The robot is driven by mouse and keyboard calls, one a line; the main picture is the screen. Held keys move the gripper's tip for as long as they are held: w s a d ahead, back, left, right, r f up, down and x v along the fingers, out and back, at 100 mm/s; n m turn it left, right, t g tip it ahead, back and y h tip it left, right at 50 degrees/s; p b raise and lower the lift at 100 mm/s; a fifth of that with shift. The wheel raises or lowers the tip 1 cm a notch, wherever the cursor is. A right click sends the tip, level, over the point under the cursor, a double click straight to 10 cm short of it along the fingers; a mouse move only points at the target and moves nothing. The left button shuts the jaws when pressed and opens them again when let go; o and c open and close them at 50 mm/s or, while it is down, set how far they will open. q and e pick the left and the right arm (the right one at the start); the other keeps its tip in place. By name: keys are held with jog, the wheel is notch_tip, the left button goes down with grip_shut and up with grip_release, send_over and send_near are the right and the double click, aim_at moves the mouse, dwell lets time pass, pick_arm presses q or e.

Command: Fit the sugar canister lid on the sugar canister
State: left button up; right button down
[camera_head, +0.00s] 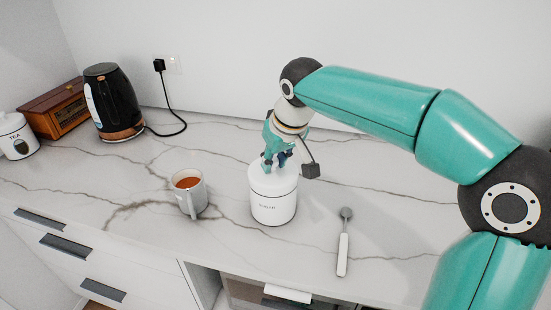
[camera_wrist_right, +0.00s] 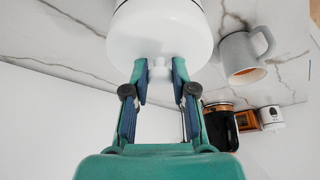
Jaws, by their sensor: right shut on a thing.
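The white sugar canister (camera_head: 273,207) stands upright on the counter near the middle of the head view, with SUGAR lettering on its front. The white sugar canister lid (camera_head: 265,180) is at its top, lined up with the body; a thin dark line shows between them. I cannot tell whether it is fully seated. My right gripper (camera_head: 277,165) points down from above and is shut on the lid's knob. In the right wrist view the lid (camera_wrist_right: 158,38) fills the top middle, with its small knob between my fingertips (camera_wrist_right: 159,73). My left gripper is not in view.
A mug of brown drink (camera_head: 188,190) stands close left of the canister. A spoon (camera_head: 343,250) lies to the right. A black kettle (camera_head: 112,103), a wooden box (camera_head: 55,110) and a tea canister (camera_head: 17,137) stand at the back left. The counter's right side is mostly clear.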

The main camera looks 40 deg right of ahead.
jog(key=c, duration=0.9)
grip_release()
jog(key=shift+o, duration=0.5)
jog(key=o, duration=0.4)
jog(key=shift+r+p, duration=3.2)
jog(key=shift+r, duration=0.35)
jog(key=shift+s+f, duration=0.1)
